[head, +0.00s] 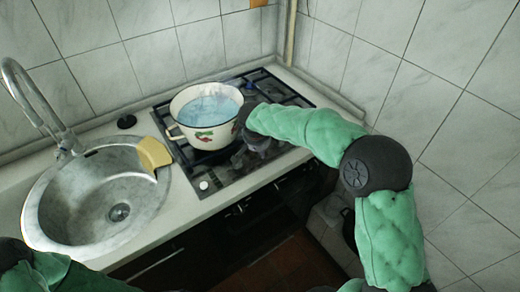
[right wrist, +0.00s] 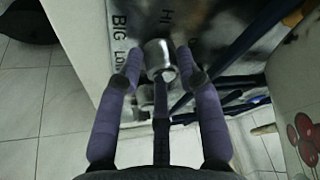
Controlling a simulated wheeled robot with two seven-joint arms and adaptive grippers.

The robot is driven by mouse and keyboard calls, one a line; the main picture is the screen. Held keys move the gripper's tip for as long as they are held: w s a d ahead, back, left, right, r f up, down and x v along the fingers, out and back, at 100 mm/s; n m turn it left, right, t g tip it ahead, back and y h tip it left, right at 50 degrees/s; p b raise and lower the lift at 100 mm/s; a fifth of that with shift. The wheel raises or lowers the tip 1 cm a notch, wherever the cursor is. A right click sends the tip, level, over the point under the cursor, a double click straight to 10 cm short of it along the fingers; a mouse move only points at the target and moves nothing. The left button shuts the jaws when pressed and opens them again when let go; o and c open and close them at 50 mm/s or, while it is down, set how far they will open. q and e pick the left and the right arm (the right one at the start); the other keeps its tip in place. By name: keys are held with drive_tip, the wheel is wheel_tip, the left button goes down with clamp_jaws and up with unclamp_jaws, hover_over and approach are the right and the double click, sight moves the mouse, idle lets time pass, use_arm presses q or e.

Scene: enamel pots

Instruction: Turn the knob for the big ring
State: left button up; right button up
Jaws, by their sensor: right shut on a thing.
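The silver knob (right wrist: 160,56) shows in the right wrist view, on a metal panel with the printed words BIG, LOW and HI around it. My right gripper (right wrist: 159,66) has its purple fingers on both sides of this knob and is shut on it. In the head view my right gripper (head: 258,148) is over the right front part of the hob (head: 225,176), just right of the pot, and the held knob is hidden there. A second, whitish knob (head: 203,185) stands free on the hob's front left. My left gripper is not in view; only part of my left arm shows at lower left.
A cream enamel pot (head: 205,137) with a fruit pattern and bluish contents stands on the hob, close to my right gripper. Tiled walls close the back and right.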

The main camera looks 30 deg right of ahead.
drive_tip(key=shift+w+d+r, duration=0.1)
drive_tip(key=shift+w+r, duration=0.2)
drive_tip(key=shift+r, duration=0.1)
drive_tip(key=o, duration=1.1)
drive_tip(key=shift+w+f, duration=0.1)
drive_tip(key=shift+f, duration=0.15)
drive_tip(key=v, duration=1.2)
